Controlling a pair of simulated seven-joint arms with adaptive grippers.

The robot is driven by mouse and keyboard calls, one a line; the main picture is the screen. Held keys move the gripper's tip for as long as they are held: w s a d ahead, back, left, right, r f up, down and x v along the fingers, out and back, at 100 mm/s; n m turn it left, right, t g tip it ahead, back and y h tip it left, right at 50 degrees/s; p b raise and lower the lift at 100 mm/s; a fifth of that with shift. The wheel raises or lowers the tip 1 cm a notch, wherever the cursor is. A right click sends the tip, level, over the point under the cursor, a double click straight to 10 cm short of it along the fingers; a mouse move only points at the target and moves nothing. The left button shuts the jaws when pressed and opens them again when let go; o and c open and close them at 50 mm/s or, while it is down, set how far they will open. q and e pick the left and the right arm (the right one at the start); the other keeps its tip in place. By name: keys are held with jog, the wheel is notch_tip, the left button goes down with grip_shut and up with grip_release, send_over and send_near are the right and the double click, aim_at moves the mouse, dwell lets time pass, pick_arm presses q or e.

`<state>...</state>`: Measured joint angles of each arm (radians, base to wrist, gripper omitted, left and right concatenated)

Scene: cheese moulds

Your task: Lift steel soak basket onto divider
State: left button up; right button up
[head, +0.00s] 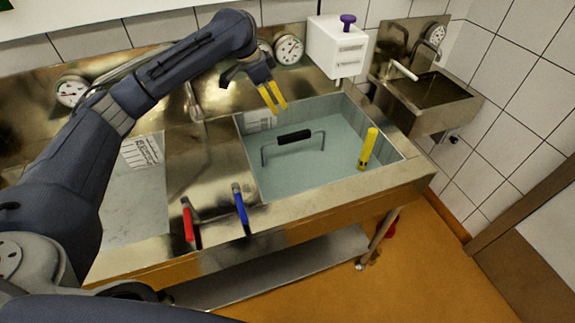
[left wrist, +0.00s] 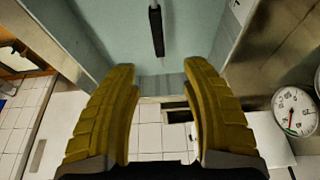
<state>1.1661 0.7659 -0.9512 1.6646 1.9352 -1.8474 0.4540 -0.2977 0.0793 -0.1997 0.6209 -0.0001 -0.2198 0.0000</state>
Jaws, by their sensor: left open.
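The steel soak basket shows as a thin steel handle with a black grip (head: 294,137) standing in the right basin (head: 240,160). Its body is not clear to see in the pale blue-green liquid. The black grip also shows at the top of the left wrist view (left wrist: 157,30). The steel divider (head: 200,155) between the two basins is bare on top. My left gripper (head: 273,97) is open and empty, with yellow fingers, above the back edge of the right basin. It is behind and above the handle, apart from it. My right gripper is out of view.
A yellow upright stick (head: 368,148) stands in the right basin. Red (head: 188,222) and blue (head: 241,208) levers sit at the front edge. A white dispenser (head: 338,47) and a round gauge (head: 289,50) are at the back wall. A small sink (head: 425,95) is at right.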

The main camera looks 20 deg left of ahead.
pick_arm(q)
send_near(294, 134)
jog(key=x, duration=0.5)
jog(key=shift+w+f, duration=0.1)
jog(key=shift+f, duration=0.05)
jog(key=shift+x, duration=2)
jog(key=shift+d+f, duration=0.2)
jog(key=shift+f, duration=0.4)
jog(key=shift+f, duration=0.25)
grip_shut()
